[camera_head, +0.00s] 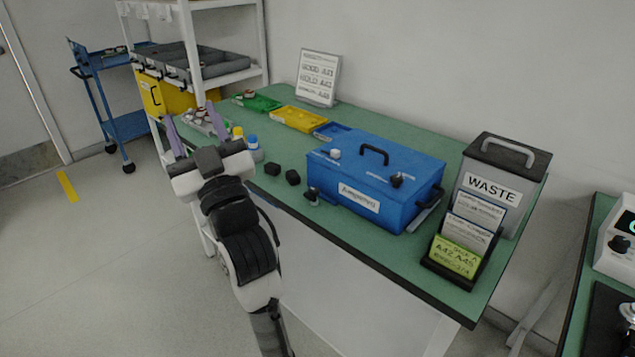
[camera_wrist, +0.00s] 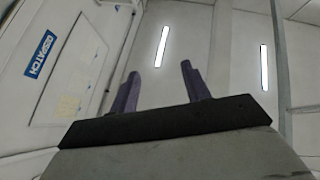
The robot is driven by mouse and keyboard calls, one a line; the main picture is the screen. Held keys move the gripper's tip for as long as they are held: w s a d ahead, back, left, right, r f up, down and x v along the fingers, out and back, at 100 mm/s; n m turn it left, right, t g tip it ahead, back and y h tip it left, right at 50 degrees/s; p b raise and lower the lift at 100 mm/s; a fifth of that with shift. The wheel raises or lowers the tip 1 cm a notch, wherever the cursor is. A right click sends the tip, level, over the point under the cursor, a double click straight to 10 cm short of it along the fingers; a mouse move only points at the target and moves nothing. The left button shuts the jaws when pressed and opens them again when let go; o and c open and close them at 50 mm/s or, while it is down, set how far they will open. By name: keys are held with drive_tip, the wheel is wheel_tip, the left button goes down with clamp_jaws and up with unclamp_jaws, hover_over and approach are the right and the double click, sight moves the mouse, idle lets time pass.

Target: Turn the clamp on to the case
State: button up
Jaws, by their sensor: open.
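A blue case (camera_head: 375,185) with a black top handle and a white label on its front sits on the green bench. A small black knob-like part (camera_head: 397,180) is on its lid at the right, and a pale knob (camera_head: 335,154) is at the left. A dark upright piece (camera_head: 312,195) stands at the case's front left corner. I cannot tell for sure which of these is the clamp. My gripper (camera_head: 191,114) is left of the case, beyond the bench's front left edge, with purple fingers pointing upward. In the wrist view my gripper (camera_wrist: 158,80) is open and empty.
A grey waste bin (camera_head: 505,165) and a card holder (camera_head: 462,240) stand right of the case. Yellow (camera_head: 300,119) and green trays are behind. A white shelf rises at the back left.

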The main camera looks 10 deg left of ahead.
drive_tip(key=w+d+f+m+g+h+p, duration=0.2)
drive_tip(key=w+d+f+m+h, duration=0.1)
drive_tip(key=w+d+f+h, duration=0.65)
drive_tip(key=g+p, duration=0.3)
drive_tip(key=g, duration=0.2)
approach(315, 192)
drive_tip(key=shift+m+h, duration=0.35)
drive_tip(key=shift+m, duration=0.05)
drive_tip(key=p+x, duration=0.3)
drive_tip(key=x, duration=0.5)
drive_tip(key=shift+w+a+r, duration=0.1)
drive_tip(key=shift+a, duration=0.1)
drive_tip(key=shift+c, duration=0.2)
drive_tip(key=c, duration=0.9)
